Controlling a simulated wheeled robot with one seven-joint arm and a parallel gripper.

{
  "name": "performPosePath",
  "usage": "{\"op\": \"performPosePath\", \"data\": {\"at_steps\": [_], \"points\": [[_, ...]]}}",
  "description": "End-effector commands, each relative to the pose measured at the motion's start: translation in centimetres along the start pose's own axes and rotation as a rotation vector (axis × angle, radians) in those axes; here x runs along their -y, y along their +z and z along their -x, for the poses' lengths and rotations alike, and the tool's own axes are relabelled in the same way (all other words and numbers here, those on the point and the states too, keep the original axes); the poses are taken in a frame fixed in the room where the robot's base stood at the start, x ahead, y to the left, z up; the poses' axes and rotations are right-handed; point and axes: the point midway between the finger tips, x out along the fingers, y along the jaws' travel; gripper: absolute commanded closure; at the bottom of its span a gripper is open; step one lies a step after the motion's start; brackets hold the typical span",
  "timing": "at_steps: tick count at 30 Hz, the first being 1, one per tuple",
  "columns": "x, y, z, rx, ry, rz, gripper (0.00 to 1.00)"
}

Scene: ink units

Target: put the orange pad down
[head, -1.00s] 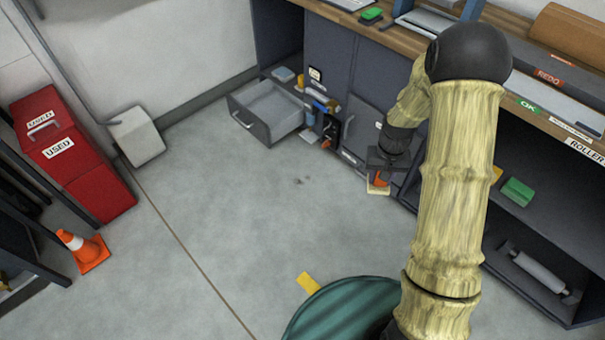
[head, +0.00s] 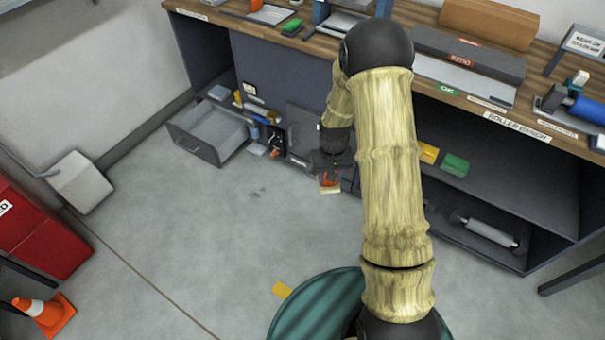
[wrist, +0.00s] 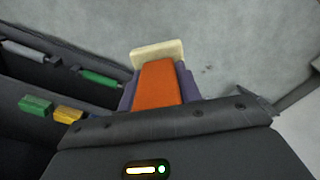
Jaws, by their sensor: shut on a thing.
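The orange pad (wrist: 158,84) is held between the purple fingers of my gripper (wrist: 158,88) in the wrist view, with a pale cream block at its far end. In the head view the orange pad (head: 329,179) is small and shows just below my gripper (head: 330,176), in front of the cabinet and above the floor. My gripper is shut on it. Part of the pad's near end is hidden by the gripper body in the wrist view.
An open drawer (head: 208,142) juts from the cabinet at left. The shelf at right holds a green block (head: 455,165), a yellow block (head: 428,152) and a roller (head: 487,232). The worktop (head: 400,45) carries several things. An orange cone (head: 45,312) and red bin stand left; mid-floor is clear.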

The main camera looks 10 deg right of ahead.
Motion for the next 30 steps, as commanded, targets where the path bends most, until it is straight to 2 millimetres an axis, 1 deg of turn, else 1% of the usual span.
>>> {"op": "performPosePath", "data": {"at_steps": [1, 8, 11, 22, 25, 30], "points": [[0.0, 0.2, 0.5, 0.006, 0.0, 0.0, 1.0], [0.0, 1.1, -1.3, 0.007, -0.001, -0.001, 1.0], [0.0, 1.9, -2.2, 0.007, -0.001, -0.002, 1.0], [0.0, 5.7, -5.1, 0.003, 0.001, 0.0, 1.0], [0.0, 6.2, -5.6, 0.001, 0.001, 0.001, 1.0], [0.0, 6.2, -6.0, -0.001, 0.001, 0.001, 1.0]]}}
